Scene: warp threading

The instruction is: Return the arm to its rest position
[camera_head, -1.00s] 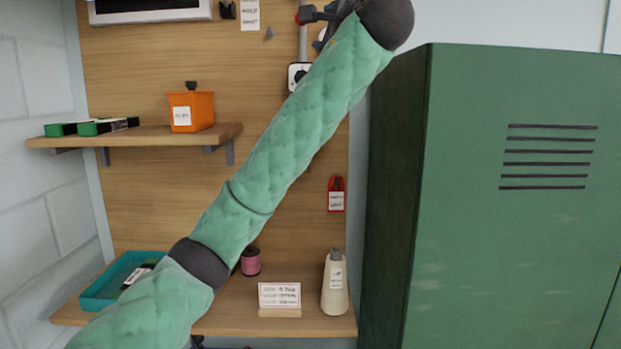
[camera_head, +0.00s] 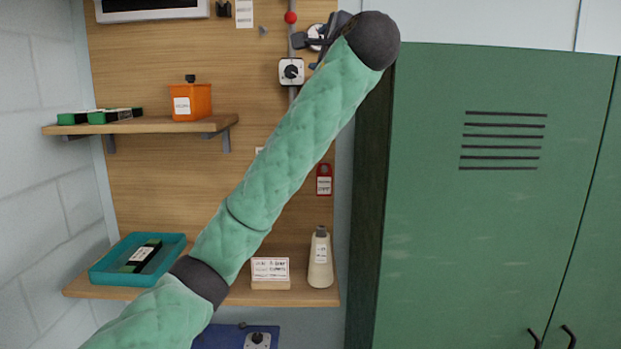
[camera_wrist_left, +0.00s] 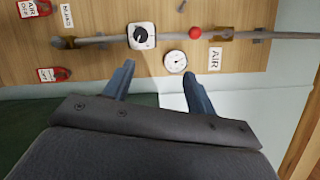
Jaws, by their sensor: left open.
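My left arm in green padded sleeve (camera_head: 290,160) rises across the head view from lower left to a dark joint at upper right. My left gripper (camera_head: 325,42) is at its top end, partly hidden by that joint, in front of the board. In the left wrist view the two blue-grey fingers of the left gripper (camera_wrist_left: 158,78) are spread apart with nothing between them. Past them are a round gauge (camera_wrist_left: 176,61), a black knob on a white plate (camera_wrist_left: 141,36) and a red ball (camera_wrist_left: 195,33) along a grey pipe. My right gripper is not in view.
A green cabinet (camera_head: 480,230) stands close on the right. The upper shelf (camera_head: 150,126) holds an orange box (camera_head: 190,101). The lower shelf (camera_head: 310,299) holds a teal tray (camera_head: 103,273), a card on a stand (camera_head: 270,272) and a pale cone (camera_head: 320,260). A brick wall is left.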

